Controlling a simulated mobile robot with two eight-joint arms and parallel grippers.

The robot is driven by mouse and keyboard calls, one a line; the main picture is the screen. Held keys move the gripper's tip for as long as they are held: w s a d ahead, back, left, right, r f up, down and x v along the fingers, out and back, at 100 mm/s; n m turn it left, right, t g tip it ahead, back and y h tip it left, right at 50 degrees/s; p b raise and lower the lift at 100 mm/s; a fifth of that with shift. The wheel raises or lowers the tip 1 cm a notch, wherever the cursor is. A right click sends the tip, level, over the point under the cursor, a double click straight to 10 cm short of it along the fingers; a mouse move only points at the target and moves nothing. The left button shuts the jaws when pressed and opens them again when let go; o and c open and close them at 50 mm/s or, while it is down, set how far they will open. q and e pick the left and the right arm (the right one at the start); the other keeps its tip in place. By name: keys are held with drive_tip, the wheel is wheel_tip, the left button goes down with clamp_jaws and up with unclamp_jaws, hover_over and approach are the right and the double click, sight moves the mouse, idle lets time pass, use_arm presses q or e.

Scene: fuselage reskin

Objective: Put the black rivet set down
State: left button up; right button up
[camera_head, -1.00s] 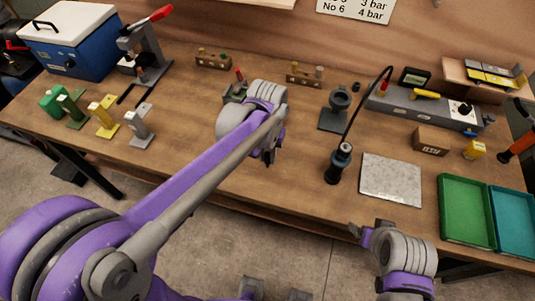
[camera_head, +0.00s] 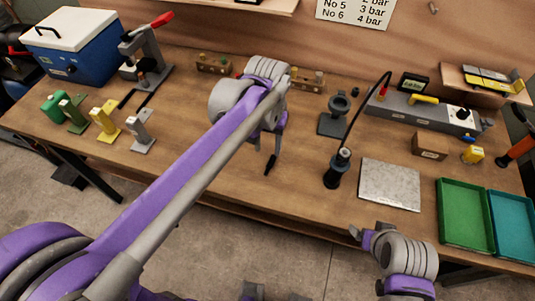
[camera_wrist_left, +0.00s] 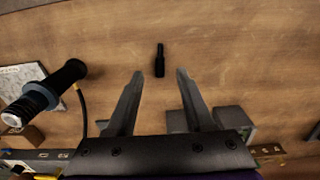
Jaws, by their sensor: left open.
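The black rivet set (camera_head: 269,165) is on the bare wood near the front of the bench, below my left gripper (camera_head: 273,142). In the left wrist view the rivet set (camera_wrist_left: 160,60) is a small dark stepped cylinder that seems to lie on the wood. My left gripper (camera_wrist_left: 160,75) is open, with its fingertips spread to either side of the rivet set's near end. I see no finger touching it. My right gripper (camera_head: 366,235) is low, off the bench's front edge, and its jaws are too small to read.
A black cylindrical tool with a cable (camera_head: 338,168) stands right of the rivet set, beside a pale metal plate (camera_head: 390,185). Green (camera_head: 466,212) and teal (camera_head: 513,225) trays are at the right. Coloured stands, including a yellow one (camera_head: 105,121), are at the left. Wood around the rivet set is clear.

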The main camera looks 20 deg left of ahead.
use_arm(q)
wheel_tip(320, 180, up, 5)
drive_tip(key=s+a+f+t, duration=0.2)
drive_tip(key=s+a+f, duration=0.1)
drive_tip(key=s+f, duration=0.3)
drive_tip(key=s+a+f+t, duration=0.3)
drive_tip(key=s+f, duration=0.2)
drive_tip(key=s, duration=0.2)
drive_tip(key=shift+s+a+f+t, duration=0.25)
drive_tip(key=shift+f+t, duration=0.05)
drive_tip(key=shift+f, duration=0.05)
